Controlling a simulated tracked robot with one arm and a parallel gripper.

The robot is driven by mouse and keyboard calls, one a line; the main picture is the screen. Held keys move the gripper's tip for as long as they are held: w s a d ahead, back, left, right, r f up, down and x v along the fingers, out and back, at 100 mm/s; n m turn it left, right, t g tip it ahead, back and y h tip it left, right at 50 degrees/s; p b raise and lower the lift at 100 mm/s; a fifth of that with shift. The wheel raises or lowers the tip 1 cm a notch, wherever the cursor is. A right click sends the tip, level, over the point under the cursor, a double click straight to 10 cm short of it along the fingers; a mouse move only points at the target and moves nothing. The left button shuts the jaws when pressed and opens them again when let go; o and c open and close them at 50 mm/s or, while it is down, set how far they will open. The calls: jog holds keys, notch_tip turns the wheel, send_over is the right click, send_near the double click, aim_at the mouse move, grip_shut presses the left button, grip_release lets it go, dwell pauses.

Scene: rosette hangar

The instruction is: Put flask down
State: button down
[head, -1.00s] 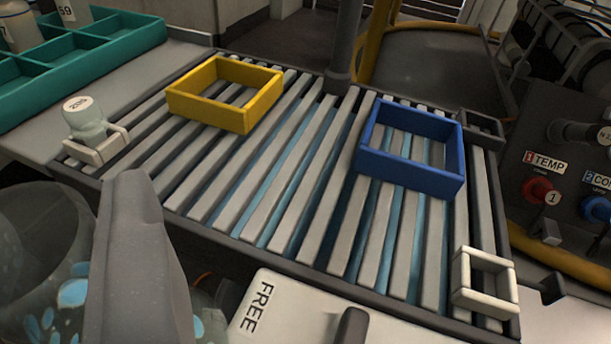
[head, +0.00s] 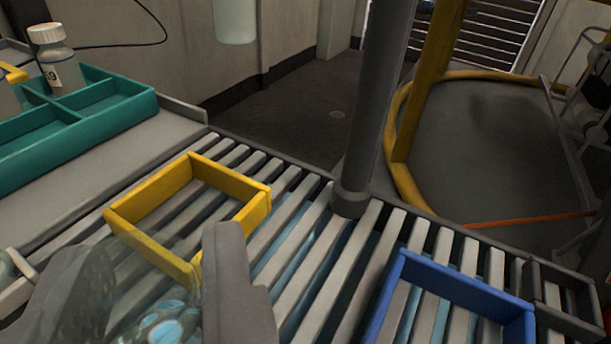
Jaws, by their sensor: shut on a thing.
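My gripper (head: 155,285) is in the lower left of the head view, its two grey fingers on either side of a clear flask (head: 160,318). It is shut on the flask, which has blue spots inside. The flask is see-through, and its lower part is cut off by the picture edge. It overlaps the near corner of a yellow square frame (head: 240,184) in the picture. I cannot tell how high the flask is above the slats.
A slatted grey rack (head: 290,240) lies below. A blue square frame (head: 465,288) is at the lower right. A dark post (head: 372,110) rises at the rack's far edge. A teal divided tray (head: 110,118) with a labelled bottle (head: 55,62) stands at the left.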

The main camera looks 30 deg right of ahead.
jog(key=shift+w+d, duration=0.25)
jog(key=shift+d, duration=0.2)
jog(key=shift+w+d+f+b, duration=0.4)
jog(key=shift+w+d, duration=0.05)
jog(key=shift+d, duration=0.15)
jog(key=shift+w+d+f+b, duration=0.35)
jog(key=shift+w+d, duration=0.05)
jog(key=shift+d, duration=0.2)
jog(key=shift+f, duration=0.1)
jog(key=c, duration=1.2)
grip_release()
jog(key=shift+o, duration=0.2)
